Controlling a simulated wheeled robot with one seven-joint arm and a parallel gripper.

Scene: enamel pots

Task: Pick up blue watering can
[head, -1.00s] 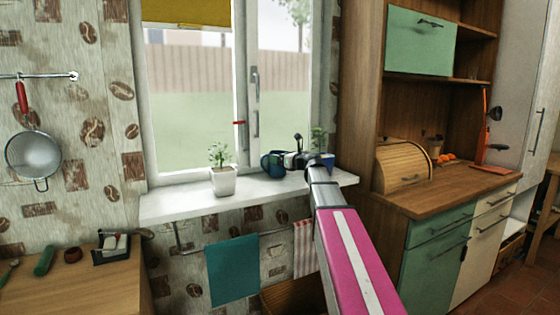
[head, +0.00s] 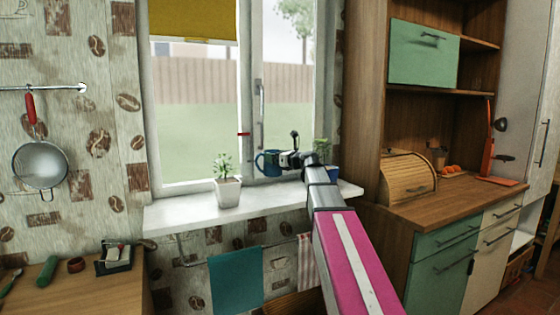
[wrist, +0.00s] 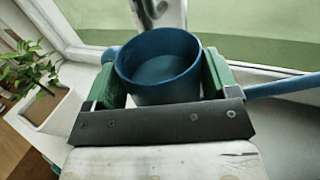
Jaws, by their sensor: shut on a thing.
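The blue watering can (head: 269,162) is in front of the window, a little above the white sill in the head view. In the wrist view the can (wrist: 160,66) shows its open round top, with a blue handle or spout part reaching out on the right and another blue part on the left. My gripper (head: 285,160) is shut on it from the right in the head view. In the wrist view my gripper's green fingers (wrist: 163,78) press on both sides of the can. The can's lower part is hidden by my gripper in the wrist view.
Another plant in a blue pot (head: 333,173) stands at the right end. The window frame (head: 246,100) is close behind. A cupboard (head: 440,203) stands right.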

